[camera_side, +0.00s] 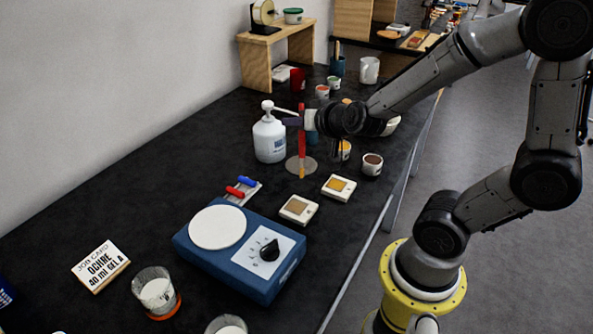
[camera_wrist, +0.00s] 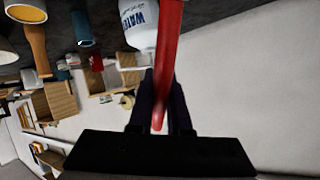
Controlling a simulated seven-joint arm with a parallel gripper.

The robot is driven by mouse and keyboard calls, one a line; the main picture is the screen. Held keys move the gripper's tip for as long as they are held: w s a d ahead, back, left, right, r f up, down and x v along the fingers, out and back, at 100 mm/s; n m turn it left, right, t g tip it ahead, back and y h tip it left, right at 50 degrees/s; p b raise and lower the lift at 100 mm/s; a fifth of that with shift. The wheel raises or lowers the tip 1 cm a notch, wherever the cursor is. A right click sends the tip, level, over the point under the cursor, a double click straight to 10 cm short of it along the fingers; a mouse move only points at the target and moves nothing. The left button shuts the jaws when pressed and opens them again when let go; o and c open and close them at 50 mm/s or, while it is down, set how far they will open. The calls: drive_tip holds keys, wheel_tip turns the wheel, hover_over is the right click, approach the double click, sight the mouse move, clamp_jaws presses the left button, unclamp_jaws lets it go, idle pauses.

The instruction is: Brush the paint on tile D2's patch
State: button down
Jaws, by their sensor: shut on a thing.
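My gripper (camera_side: 301,121) is shut on a red-handled brush (camera_side: 302,146), held upright with its yellowish tip down over a grey disc (camera_side: 293,167). I cannot tell whether the tip touches the disc. In the wrist view the red handle (camera_wrist: 169,45) runs between my dark fingers (camera_wrist: 160,105). Two square tiles lie nearer the camera, apart from the brush: one with a yellow ochre patch (camera_side: 340,186), one with a duller tan patch (camera_side: 298,208). Their labels are too small to read, so I cannot tell which is D2.
A white pump bottle (camera_side: 269,138) stands just left of the brush. Paint cups (camera_side: 372,164) stand to its right. A blue scale-like device with a dial (camera_side: 243,268) and a red-and-blue-handled item (camera_side: 242,190) lie nearer. A job card (camera_side: 100,266) reads ochre.

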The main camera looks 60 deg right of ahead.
drive_tip(key=shift+f, duration=0.1)
wheel_tip(320, 180, down, 7)
drive_tip(key=shift+f, duration=0.2)
idle(0.6)
drive_tip(key=shift+f, duration=0.75)
idle(0.7)
drive_tip(key=shift+w, duration=0.15)
